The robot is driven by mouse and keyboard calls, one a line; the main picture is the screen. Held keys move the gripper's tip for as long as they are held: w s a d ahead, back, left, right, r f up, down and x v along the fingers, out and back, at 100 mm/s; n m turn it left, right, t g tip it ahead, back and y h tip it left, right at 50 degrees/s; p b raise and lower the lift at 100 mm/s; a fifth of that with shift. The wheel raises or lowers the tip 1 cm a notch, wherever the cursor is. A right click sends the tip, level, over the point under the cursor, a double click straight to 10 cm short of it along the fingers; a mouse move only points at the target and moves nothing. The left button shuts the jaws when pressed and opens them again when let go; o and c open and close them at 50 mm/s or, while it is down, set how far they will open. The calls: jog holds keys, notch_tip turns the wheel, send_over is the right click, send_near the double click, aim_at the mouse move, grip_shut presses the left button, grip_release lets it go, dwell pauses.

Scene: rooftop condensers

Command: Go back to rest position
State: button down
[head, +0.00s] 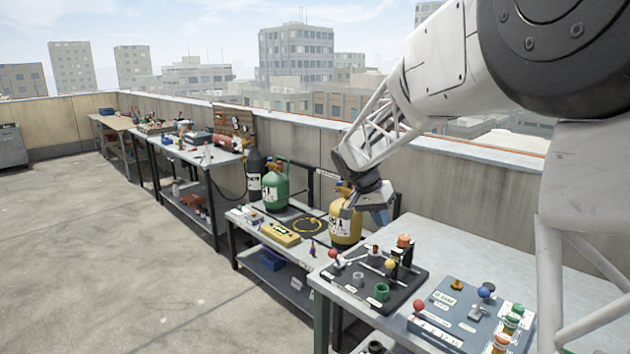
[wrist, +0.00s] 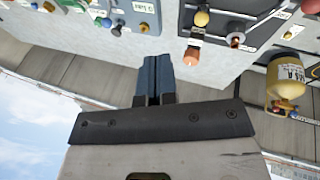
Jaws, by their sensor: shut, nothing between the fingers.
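My gripper (head: 381,216) hangs at the end of my arm, above the back edge of the near workbench (head: 455,240), beside the yellow cylinder in the head view. In the wrist view my gripper (wrist: 155,58) shows its two blue-grey fingers side by side, closed together with nothing held. It is clear of the bench items in both views.
The bench holds a black tray (head: 345,287) with knobs and cups and a blue-grey panel (head: 455,325). The yellow cylinder (head: 345,228) and green cylinder (head: 275,192) stand at the lower bench behind. A parapet wall (head: 480,180) runs alongside. The floor at left is open.

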jog(key=s+d+r+n+t+y, duration=0.1)
jog(key=s+r+n, duration=0.1)
jog(key=s, duration=0.9)
jog(key=s+d+r+n+y, duration=0.1)
jog(key=s+y, duration=0.1)
jog(key=s, duration=0.9)
jog(key=s+f+n+t+y, duration=0.1)
jog(key=s+f+n, duration=0.1)
jog(key=s, duration=0.8)
jog(key=s+f+n, duration=0.2)
jog(key=s+f, duration=0.1)
jog(key=s, duration=0.8)
jog(key=shift+a+t+y, duration=0.3)
jog(key=shift+t+y, duration=0.1)
jog(key=shift+w+r, duration=0.1)
jog(key=shift+w, duration=0.05)
